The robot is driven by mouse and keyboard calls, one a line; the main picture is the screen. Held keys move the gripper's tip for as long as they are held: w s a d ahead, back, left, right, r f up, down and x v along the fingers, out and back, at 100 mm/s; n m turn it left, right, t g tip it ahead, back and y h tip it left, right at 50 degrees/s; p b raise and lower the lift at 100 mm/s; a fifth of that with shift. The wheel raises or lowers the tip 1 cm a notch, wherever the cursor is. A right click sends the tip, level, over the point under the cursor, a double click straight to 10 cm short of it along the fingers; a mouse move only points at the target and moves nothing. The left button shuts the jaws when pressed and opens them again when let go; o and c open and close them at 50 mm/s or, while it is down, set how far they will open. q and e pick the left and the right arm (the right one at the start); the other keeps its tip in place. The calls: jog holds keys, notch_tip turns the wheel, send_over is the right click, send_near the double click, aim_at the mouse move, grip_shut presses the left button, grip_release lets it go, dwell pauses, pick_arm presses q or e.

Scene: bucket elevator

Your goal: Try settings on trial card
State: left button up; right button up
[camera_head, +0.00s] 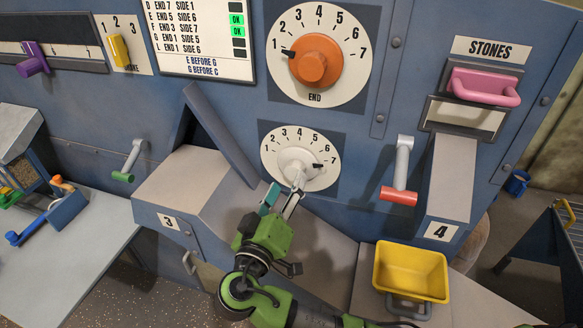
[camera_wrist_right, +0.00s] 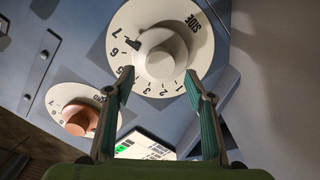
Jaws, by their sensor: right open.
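The trial card (camera_head: 200,40) is at the top of the blue panel, with lines of END and SIDE settings and two green OK marks. The orange END knob (camera_head: 314,60) has its pointer at 1. The cream SIDE knob (camera_head: 296,164) sits below it, its pointer close to 7; it also shows in the right wrist view (camera_wrist_right: 162,57). My right gripper (camera_head: 286,194) is open in front of the SIDE knob. In the right wrist view its fingertips (camera_wrist_right: 158,76) are on either side of the knob's lower part, and contact is unclear. My left gripper is out of view.
A pink STONES handle (camera_head: 485,88) is at upper right. A red-ended lever (camera_head: 400,175) is right of the SIDE dial. A yellow bucket (camera_head: 411,270) stands below chute 4. A grey plate (camera_head: 220,135) leans left of the dial. A grey table (camera_head: 70,250) is at left.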

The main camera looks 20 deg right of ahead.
aim_at(292, 174)
jog(key=p+x, duration=0.1)
jog(key=x, duration=0.2)
jog(key=shift+w+d+r, duration=0.15)
jog(key=shift+w, duration=0.05)
jog(key=shift+w+d, duration=0.2)
jog(key=shift+w, duration=0.15)
jog(key=shift+c, duration=0.3)
jog(key=c, duration=1)
jog(key=shift+f+n, duration=0.2)
jog(key=shift+n, duration=0.4)
jog(key=shift+c, duration=0.2)
jog(key=n, duration=0.3)
jog(key=shift+n+p, duration=0.3)
jog(key=shift+n, duration=0.1)
jog(key=o, duration=1.1)
jog(key=shift+a, duration=0.1)
